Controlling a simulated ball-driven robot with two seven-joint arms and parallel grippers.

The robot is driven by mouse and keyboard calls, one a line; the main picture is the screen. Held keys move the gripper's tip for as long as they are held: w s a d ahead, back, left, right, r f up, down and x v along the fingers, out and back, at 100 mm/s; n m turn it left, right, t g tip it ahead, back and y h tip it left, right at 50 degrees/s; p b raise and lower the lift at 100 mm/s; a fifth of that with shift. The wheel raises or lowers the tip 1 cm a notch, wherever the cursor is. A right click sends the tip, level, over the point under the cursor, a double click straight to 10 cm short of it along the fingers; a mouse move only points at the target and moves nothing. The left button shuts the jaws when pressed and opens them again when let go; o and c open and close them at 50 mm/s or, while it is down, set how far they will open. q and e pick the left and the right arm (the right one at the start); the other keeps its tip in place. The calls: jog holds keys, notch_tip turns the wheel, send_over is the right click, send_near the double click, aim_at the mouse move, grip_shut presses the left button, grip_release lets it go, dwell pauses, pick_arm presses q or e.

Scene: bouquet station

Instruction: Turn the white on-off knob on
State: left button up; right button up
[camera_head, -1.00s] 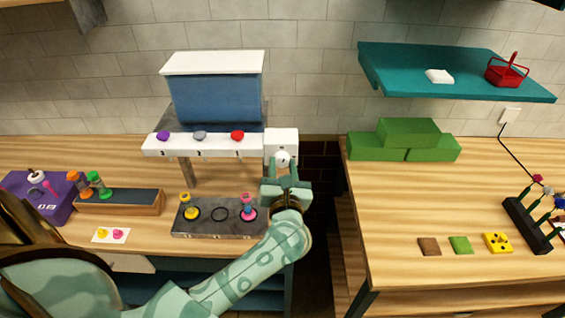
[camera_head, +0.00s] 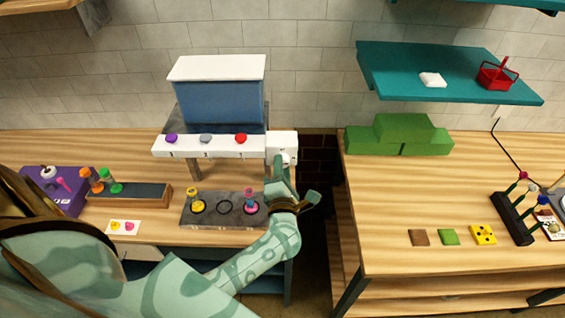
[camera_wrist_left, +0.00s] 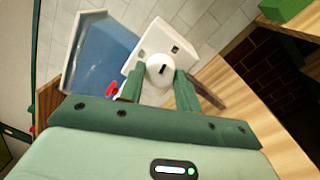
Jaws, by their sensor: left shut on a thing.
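The white on-off knob (camera_wrist_left: 160,70) is round with a dark mark on its face. It sits on a white square panel (camera_head: 282,144) at the right end of the white rail. In the left wrist view the two green fingers of my left gripper (camera_wrist_left: 160,90) stand on either side of the knob and are closed on it. In the head view my left gripper (camera_head: 282,165) reaches up to the panel and covers most of the knob. The wrist looks rolled to one side. My right gripper is not in view.
The blue tank (camera_head: 222,100) with a white lid stands behind the rail (camera_head: 220,152), which carries purple, grey and red knobs. A grey base (camera_head: 225,222) with vials stands below, close to my forearm. A dark gap separates this counter from the right table (camera_head: 400,200).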

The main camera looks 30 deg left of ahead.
pick_arm(q)
jog(key=shift+m+p, duration=0.75)
jog(key=shift+m, duration=0.65)
jog(key=shift+h, duration=0.3)
jog(key=o, duration=1)
jog(key=shift+m, duration=0.3)
jog(key=b+v, duration=0.1)
jog(key=v, duration=0.4)
jog(key=b+v, duration=0.1)
jog(key=v, duration=0.4)
jog(key=b+v, duration=0.1)
jog(key=v, duration=0.5)
jog(key=shift+f+b, duration=0.25)
jog(key=shift+b, duration=0.1)
jog(key=shift+f, duration=0.1)
